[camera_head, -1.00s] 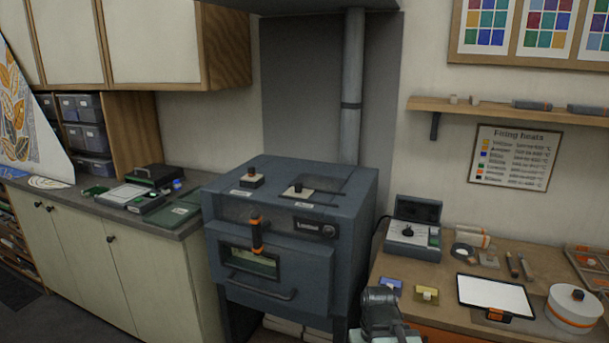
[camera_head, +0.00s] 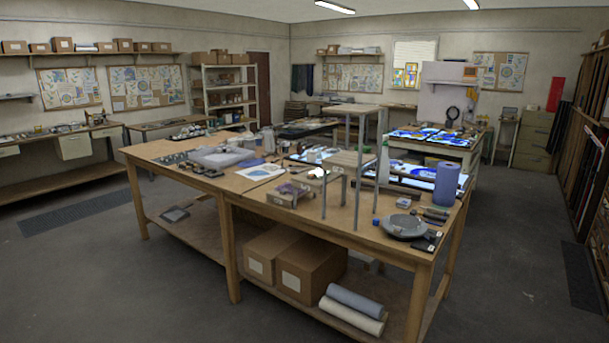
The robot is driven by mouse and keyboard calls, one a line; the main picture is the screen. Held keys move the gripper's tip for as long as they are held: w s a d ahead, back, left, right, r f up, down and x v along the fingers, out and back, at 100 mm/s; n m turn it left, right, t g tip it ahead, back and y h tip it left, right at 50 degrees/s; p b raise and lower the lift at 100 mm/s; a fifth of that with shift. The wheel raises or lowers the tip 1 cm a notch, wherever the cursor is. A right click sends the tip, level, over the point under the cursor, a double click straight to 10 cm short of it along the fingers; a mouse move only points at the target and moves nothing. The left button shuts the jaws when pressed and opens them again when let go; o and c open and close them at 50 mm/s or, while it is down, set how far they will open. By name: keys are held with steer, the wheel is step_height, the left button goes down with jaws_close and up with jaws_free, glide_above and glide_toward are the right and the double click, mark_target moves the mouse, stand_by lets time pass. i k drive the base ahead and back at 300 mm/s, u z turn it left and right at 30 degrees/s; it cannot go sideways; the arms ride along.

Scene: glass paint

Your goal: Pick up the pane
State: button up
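I cannot single out which thing is the pane. Blue glass-like pieces (camera_head: 408,132) lie on a lit table at the back right. Small purplish pieces (camera_head: 292,189) sit on a low wooden stand (camera_head: 283,200) near the middle of the large wooden table (camera_head: 190,178); they are too small to tell more. My gripper is not in view.
A metal-legged rack (camera_head: 353,108) stands on the large table, with a blue-purple roll (camera_head: 446,184) and a grey round plate (camera_head: 403,226) to its right. Cardboard boxes (camera_head: 311,266) and rolls (camera_head: 354,303) fill the lower shelf. The grey floor (camera_head: 110,285) in front is clear.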

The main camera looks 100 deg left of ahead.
mark_target(318, 173)
steer(key=u, duration=3.25)
steer(key=i, duration=1.1)
steer(key=u, duration=0.8)
steer(key=i, duration=1.65)
steer(key=u, duration=0.7)
steer(key=k, duration=0.8)
steer(key=u, duration=0.2)
steer(key=i, duration=0.65)
steer(key=z, duration=0.05)
